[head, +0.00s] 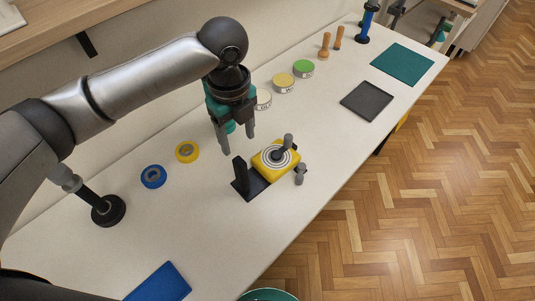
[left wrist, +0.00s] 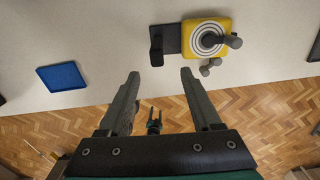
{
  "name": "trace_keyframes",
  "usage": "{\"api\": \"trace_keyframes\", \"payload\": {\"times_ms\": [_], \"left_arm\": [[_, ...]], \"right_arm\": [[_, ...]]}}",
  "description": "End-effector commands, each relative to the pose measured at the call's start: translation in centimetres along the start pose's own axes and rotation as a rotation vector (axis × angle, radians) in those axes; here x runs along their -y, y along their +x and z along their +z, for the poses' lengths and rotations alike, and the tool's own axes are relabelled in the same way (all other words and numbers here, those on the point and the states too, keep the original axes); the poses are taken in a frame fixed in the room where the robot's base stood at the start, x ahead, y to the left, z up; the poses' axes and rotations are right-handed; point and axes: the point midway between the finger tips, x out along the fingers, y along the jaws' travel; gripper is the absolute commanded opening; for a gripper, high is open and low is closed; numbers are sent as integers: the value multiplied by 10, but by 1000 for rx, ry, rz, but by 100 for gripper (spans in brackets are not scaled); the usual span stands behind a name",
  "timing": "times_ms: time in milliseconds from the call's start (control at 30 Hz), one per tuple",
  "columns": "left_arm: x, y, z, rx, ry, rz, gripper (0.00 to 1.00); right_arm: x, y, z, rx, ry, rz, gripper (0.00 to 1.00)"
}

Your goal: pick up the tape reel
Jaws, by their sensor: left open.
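A yellow squarish reel (head: 262,161) with black and white rings on its face and a grey crank knob sits on a black bracket (head: 249,186) on the white table. In the left wrist view the yellow reel (left wrist: 224,23) is at the upper right, beside its bracket (left wrist: 170,39). A blue tape ring (head: 153,177) and a yellow tape ring (head: 187,152) lie flat to the left. I cannot tell which of these is the tape reel. My left gripper (head: 237,147) is open and empty, above the table behind the yellow reel; its fingers (left wrist: 160,75) are apart.
A blue tray (head: 159,282) lies at the near edge. Several round tins (head: 284,83), a dark grey tray (head: 367,101) and a teal mat (head: 402,64) lie farther along. A black-based stand (head: 108,210) is at the left. A small forked dark thing (left wrist: 153,121) may be my right gripper.

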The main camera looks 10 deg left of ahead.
Motion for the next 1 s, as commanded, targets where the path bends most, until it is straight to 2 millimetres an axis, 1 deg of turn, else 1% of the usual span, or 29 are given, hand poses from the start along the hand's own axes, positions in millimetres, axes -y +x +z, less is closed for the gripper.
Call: {"api": "trace_keyframes", "payload": {"times_ms": [33, 100, 200, 300, 400, 567, 667, 833, 900, 1000], "left_arm": [[-2, 14, -1, -4, 0, 5, 65], [-1, 29, -1, -3, 0, 5, 65], [-1, 51, -1, -3, -1, 5, 65], [-1, 68, -1, -2, 0, 3, 65], [-1, 79, -1, -2, 2, 2, 65], [-1, 88, 0, -1, 1, 1, 65], [-3, 100, 0, -2, 0, 3, 65], [-5, 127, 1, -2, 1, 3, 65], [-5, 133, 1, -1, 0, 1, 65], [-5, 137, 2, 0, 1, 1, 65]], "right_arm": [[0, 3, 6, 8, 0, 0, 58], [0, 5, 11, 16, 1, 0, 58], [0, 8, 16, 24, 0, 0, 58], [0, 10, 15, 23, 1, 1, 58], [-1, 12, 13, 19, 1, 1, 58], [-1, 13, 8, 11, 1, 2, 58], [-2, 15, 7, 8, 1, 2, 58], [-1, 20, 6, 7, 0, 2, 58], [-1, 21, 6, 6, 0, 2, 58], [-1, 21, 6, 6, 0, 2, 58]]}}
